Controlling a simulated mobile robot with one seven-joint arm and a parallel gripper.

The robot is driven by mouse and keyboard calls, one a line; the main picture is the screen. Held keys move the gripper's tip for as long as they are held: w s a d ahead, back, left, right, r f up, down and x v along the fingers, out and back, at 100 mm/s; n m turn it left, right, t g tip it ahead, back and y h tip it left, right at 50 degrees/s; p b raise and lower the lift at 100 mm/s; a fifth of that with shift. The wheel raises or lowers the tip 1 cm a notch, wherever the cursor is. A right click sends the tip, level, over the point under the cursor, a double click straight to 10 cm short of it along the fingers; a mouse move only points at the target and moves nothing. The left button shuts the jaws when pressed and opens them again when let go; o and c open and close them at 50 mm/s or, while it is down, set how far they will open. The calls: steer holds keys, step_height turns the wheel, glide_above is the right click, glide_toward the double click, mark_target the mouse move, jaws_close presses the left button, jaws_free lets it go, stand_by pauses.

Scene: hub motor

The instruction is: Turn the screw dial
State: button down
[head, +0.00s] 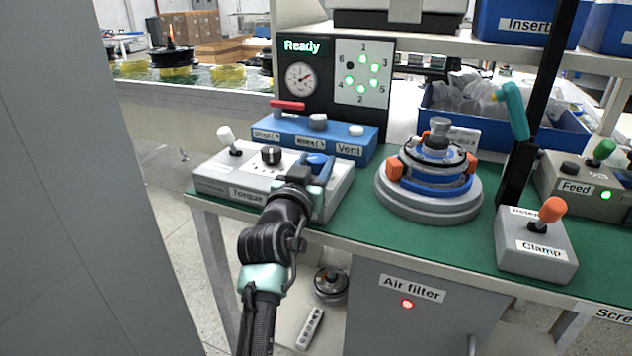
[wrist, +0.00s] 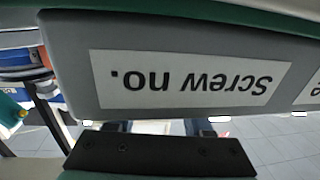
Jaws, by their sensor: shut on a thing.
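The blue screw dial (head: 316,160) sits on the right part of the grey control box (head: 213,178), partly hidden by my gripper (head: 315,172). My gripper reaches over the box front and is shut on the dial. In the wrist view, the "Screw no." label (wrist: 190,80) shows upside down on the box front, close to the camera. The dial itself and its setting are not readable from either view. A dark bar of my gripper (wrist: 160,155) shows at the bottom there.
A black knob (head: 271,155) and a white-tipped lever (head: 227,138) stand left of the dial. A blue valve box (head: 330,137) is behind. The hub motor fixture (head: 430,185) stands right; the orange-tipped clamp lever (head: 552,210) is farther right. Green mat lies bare between them.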

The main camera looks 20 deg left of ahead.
steer(key=shift+a+f+m+h+b, duration=0.2)
steer(key=shift+m+h+b, duration=0.45)
steer(key=shift+b, duration=1.05)
steer(key=shift+f+m+h+b, duration=0.3)
steer(key=shift+h+b, duration=0.65)
steer(key=shift+b, duration=0.7)
steer(key=m+h+b, duration=0.1)
steer(key=h+b, duration=0.1)
steer(key=b, duration=0.1)
steer(key=shift+a+r+m, duration=0.1)
steer(key=shift+r+m, duration=0.15)
steer(key=shift+m, duration=0.1)
steer(key=shift+r+m+g+h+b, duration=0.15)
steer(key=shift+m+g+h+b, duration=0.3)
steer(key=shift+h+b, duration=0.45)
steer(key=shift+c, duration=1.5)
jaws_free()
steer(key=shift+a+r, duration=0.1)
steer(key=shift+s+a+p, duration=0.1)
steer(key=shift+s+p, duration=0.2)
steer(key=p+v, duration=0.2)
steer(key=v, duration=1)
steer(key=shift+s+p, duration=0.15)
steer(key=shift+p, duration=0.25)
